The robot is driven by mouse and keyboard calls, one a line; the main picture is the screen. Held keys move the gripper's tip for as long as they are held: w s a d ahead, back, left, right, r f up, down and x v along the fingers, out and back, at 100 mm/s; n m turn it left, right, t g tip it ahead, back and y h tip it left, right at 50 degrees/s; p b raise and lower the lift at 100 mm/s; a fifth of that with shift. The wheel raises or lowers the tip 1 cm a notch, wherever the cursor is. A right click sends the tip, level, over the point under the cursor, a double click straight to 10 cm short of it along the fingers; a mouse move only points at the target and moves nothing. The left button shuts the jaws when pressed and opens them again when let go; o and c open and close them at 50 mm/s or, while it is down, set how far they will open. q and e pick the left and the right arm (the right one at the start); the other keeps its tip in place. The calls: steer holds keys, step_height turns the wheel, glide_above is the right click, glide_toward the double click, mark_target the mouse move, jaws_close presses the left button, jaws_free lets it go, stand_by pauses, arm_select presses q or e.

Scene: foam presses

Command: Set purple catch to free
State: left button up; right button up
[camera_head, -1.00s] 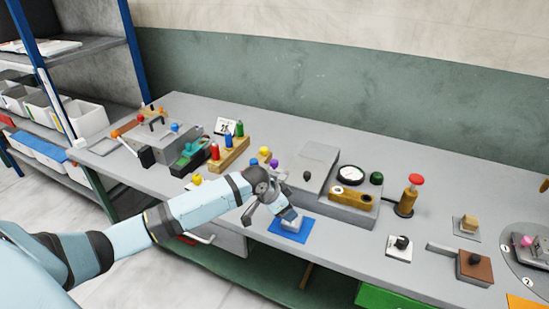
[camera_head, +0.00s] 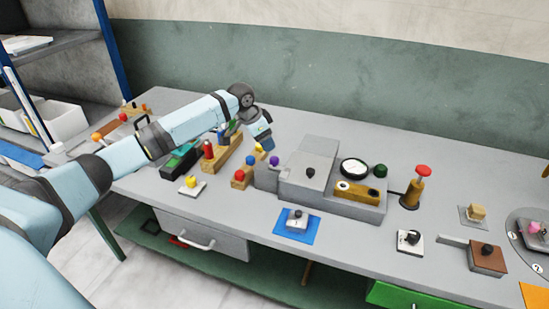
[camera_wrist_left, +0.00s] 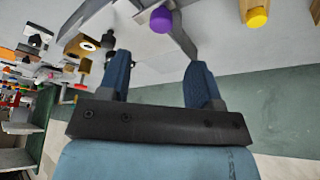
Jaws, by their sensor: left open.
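The purple catch (camera_head: 273,160) is a small purple knob on the left side of the grey press box (camera_head: 312,165). In the left wrist view the purple knob (camera_wrist_left: 161,19) shows beyond the gap between my fingers, on a grey arm or bracket. My left gripper (camera_head: 267,146) is close above and slightly left of the knob in the head view, fingers pointing down. In the left wrist view the left gripper (camera_wrist_left: 159,62) is open, its two blue fingers apart with nothing between them. My right gripper is not in view.
A blue mat (camera_head: 281,227) with a small grey device lies in front. Bare table surrounds it.

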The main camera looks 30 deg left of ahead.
mark_target(274, 158)
arm_select(q)
steer(key=x, duration=0.9)
steer(key=shift+w+f+p, duration=0.1)
steer(key=shift+f+p, duration=0.15)
steer(key=shift+p, duration=0.05)
